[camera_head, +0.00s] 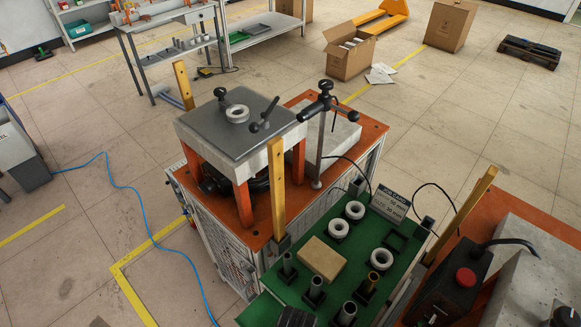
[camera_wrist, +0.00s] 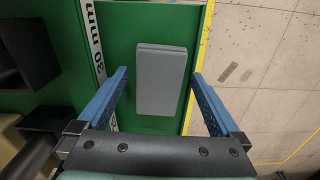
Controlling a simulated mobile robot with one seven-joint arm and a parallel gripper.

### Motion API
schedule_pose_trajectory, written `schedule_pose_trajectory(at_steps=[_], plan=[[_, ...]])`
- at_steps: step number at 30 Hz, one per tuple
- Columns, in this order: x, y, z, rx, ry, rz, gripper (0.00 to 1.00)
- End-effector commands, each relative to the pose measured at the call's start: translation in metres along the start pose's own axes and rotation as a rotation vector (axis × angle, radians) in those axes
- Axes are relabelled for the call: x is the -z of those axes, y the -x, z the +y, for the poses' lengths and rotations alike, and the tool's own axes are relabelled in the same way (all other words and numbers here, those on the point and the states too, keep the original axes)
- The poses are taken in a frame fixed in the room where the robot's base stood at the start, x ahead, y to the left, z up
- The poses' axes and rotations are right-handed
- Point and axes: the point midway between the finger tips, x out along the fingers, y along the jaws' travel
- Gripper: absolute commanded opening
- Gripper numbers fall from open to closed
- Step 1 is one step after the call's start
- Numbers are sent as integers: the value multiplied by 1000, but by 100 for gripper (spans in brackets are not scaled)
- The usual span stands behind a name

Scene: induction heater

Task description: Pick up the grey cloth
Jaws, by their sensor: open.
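The grey cloth (camera_wrist: 162,80) is a flat, folded rectangle lying on a green surface (camera_wrist: 120,28) in the wrist view. It stands nearly upright in the picture, close to the surface's right edge. My gripper (camera_wrist: 160,74) is open, with one blue finger to the left of the cloth and one to the right. Both fingers look clear of it, and nothing is held. The height of the fingertips above the cloth is hard to tell.
A white strip marked "30 mm" (camera_wrist: 98,45) runs left of the cloth; dark blocks (camera_wrist: 28,52) lie beyond it. In the head view a green tray (camera_head: 262,308) holds pale rings (camera_head: 354,210), a tan block (camera_head: 322,258) and dark posts (camera_head: 314,290).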

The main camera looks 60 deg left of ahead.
Motion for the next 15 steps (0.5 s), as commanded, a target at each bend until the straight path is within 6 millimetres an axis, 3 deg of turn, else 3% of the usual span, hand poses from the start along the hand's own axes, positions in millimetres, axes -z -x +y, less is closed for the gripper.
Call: schedule_pose_trajectory(at_steps=[2, 13, 15], plan=[[0, 0, 0, 0, 0, 0, 89], [0, 0, 0, 0, 0, 0, 23], [0, 0, 0, 0, 0, 0, 22]])
